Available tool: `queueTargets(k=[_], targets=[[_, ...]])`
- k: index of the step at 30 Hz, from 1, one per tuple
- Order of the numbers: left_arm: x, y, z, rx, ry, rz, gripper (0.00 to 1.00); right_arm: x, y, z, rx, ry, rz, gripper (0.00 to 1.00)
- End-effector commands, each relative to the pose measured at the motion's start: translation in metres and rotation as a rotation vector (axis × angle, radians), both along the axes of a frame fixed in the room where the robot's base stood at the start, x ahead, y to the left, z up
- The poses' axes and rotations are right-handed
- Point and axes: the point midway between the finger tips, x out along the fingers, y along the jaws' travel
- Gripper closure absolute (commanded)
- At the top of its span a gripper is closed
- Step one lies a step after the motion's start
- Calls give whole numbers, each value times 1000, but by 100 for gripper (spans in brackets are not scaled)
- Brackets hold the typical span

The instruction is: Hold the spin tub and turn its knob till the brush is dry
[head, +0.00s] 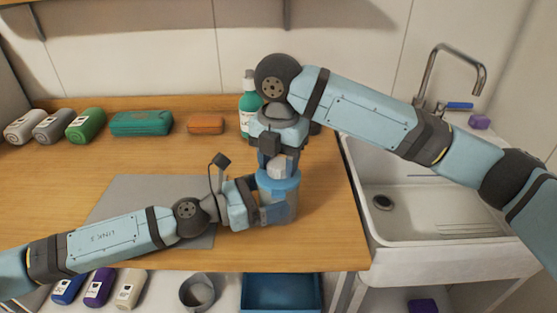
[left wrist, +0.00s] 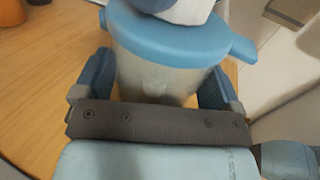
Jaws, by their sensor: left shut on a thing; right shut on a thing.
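The spin tub (head: 280,208) stands on the wooden counter near its front right edge, with a blue lid and a cloudy, see-through body. In the left wrist view the tub (left wrist: 160,75) is upright between my left fingers. My left gripper (head: 262,213) is shut on the tub's body from the left. The light knob (head: 279,168) sits on top of the lid. My right gripper (head: 278,160) comes down from above and is shut on the knob. Its fingertips are partly hidden. The brush cannot be made out; only a vague pale shape shows inside the tub.
A white sink (head: 420,190) with a tap (head: 445,75) lies right of the counter. A green bottle (head: 250,95) stands behind my right gripper. A grey mat (head: 130,195) lies under my left arm.

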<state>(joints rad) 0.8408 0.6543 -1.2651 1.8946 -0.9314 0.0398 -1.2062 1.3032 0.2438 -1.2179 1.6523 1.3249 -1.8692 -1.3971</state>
Motion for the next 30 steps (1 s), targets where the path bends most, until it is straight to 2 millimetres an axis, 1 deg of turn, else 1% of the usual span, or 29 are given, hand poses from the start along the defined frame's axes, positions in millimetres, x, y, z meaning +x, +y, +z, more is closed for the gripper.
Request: queueTargets(k=[30], targets=[[0,0,0,1,1,1,43,-1,-1,1,-3,1,-965,78]])
